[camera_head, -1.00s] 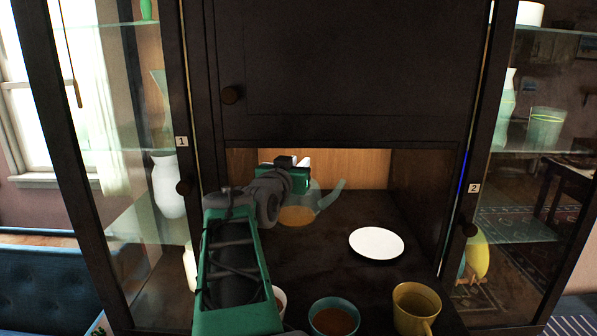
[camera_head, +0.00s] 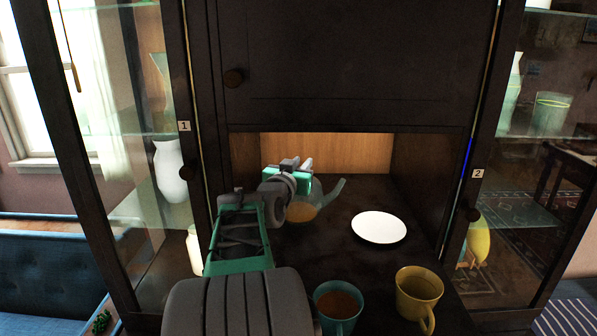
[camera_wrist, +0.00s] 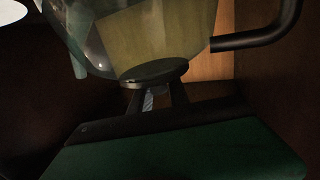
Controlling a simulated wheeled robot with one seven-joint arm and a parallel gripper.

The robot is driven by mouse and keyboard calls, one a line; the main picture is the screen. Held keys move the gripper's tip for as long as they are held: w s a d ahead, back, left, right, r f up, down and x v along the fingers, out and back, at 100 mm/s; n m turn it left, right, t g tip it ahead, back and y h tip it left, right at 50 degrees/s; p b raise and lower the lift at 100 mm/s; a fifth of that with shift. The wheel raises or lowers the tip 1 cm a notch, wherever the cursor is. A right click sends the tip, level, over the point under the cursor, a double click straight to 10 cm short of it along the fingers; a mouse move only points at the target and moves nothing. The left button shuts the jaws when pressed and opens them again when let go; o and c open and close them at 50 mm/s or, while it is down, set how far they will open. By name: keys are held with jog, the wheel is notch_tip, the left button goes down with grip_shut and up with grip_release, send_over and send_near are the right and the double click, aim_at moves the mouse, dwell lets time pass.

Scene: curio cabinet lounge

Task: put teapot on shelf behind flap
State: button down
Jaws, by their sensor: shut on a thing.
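The teapot (camera_head: 302,211) is clear glass with amber liquid inside and a spout pointing right; it is in the cabinet's open niche. My gripper (camera_wrist: 152,95) is shut on the teapot at its small dark round top piece; the glass body fills the upper wrist view (camera_wrist: 150,40), with a dark handle at upper right. In the head view my gripper's green body hides part of the teapot's top. I cannot tell whether its base touches the niche floor. The dark flap panel (camera_head: 350,65), with a round knob at left, is closed above the niche.
A white plate (camera_head: 379,228) lies right of the teapot. A teal mug (camera_head: 338,304) with brown liquid and a yellow mug (camera_head: 418,294) stand at the front. Glass doors with knobs flank the niche, labelled 1 (camera_head: 184,126) and 2 (camera_head: 478,173). The floor around the plate is clear.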

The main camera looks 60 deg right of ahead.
jog(key=shift+d+f+p, duration=0.2)
jog(key=shift+f+p, duration=0.05)
jog(key=shift+p, duration=0.25)
jog(key=shift+w+f, duration=0.1)
jog(key=shift+f, duration=0.05)
jog(key=shift+f+b, duration=0.15)
jog(key=shift+b, duration=0.2)
jog(key=c, duration=1.3)
grip_release()
jog(key=shift+f, duration=0.1)
jog(key=shift+o, duration=0.2)
jog(key=shift+r+p, duration=0.2)
jog(key=shift+p, duration=0.1)
jog(key=shift+a+f, duration=0.1)
jog(key=shift+a, duration=0.3)
jog(key=s+a+b, duration=0.2)
jog(key=a, duration=0.9)
jog(key=shift+r+b, duration=0.2)
jog(key=shift+b, duration=0.2)
